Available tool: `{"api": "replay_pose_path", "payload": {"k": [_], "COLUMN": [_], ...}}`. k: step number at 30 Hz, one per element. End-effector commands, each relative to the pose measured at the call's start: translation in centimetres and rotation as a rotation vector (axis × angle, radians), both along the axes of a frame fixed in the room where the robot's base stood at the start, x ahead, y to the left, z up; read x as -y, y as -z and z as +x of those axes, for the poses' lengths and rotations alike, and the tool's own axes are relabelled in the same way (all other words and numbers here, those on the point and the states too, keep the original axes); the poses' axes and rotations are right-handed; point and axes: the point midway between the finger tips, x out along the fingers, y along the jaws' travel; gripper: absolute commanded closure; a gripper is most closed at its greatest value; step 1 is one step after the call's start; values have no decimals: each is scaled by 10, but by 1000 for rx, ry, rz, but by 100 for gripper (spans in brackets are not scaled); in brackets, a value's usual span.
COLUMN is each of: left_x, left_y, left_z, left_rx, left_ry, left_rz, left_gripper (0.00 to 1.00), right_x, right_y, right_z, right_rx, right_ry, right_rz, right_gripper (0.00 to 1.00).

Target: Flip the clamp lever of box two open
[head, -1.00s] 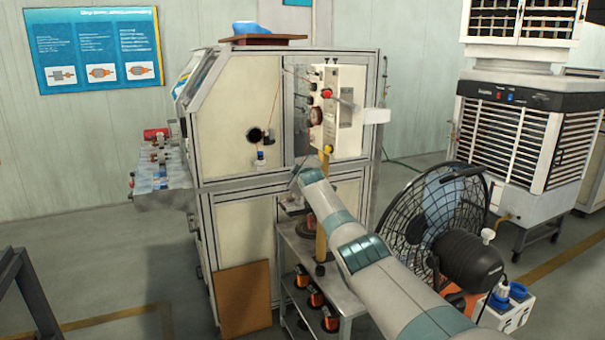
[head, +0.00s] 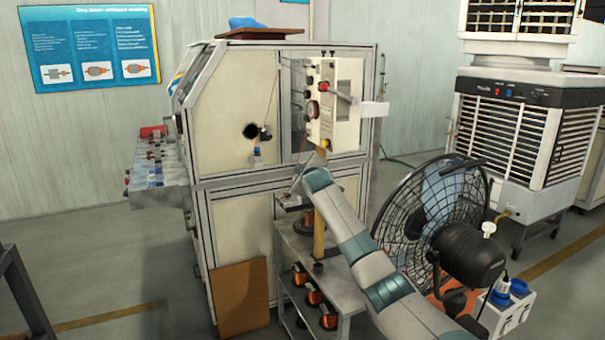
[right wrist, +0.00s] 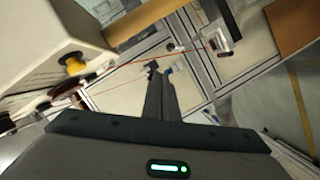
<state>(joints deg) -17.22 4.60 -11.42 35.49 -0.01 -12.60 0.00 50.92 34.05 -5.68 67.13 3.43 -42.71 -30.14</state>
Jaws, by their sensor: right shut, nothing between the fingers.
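A cream box with knobs (head: 337,105), a red one among them, is mounted on the side of the machine cabinet. Part of a similar cream box with a yellow knob (right wrist: 72,58) fills the upper left of the right wrist view. I cannot tell which box is box two, and I cannot make out a clamp lever. My right gripper (right wrist: 154,72) is shut and empty, its dark fingers pointing toward the cabinet's pale panel and a small dark fitting. In the head view its arm comes in from the lower right, ending below the box. My left gripper is not in view.
Thin red wires (right wrist: 150,66) cross in front of the right fingers. A metal cart (head: 335,278) with copper spools (head: 313,295) stands below the arm. A black fan (head: 425,215) stands right of it, with an air cooler (head: 510,150) behind. Open floor lies at the left.

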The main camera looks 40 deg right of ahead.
Motion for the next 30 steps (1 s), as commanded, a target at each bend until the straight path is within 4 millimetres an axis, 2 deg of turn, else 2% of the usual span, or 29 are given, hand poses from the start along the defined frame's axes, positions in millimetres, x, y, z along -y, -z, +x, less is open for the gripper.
{"api": "replay_pose_path", "payload": {"k": [9,30], "left_x": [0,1], "left_y": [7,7], "left_z": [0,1], "left_rx": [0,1], "left_ry": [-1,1], "left_rz": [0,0], "left_gripper": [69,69], "right_x": [-9,-10], "right_y": [-4,-4], "right_z": [-18,-19], "right_rx": [0,-2], "right_ry": [-1,0], "right_rz": [-1,1], "right_gripper": [100,100]}}
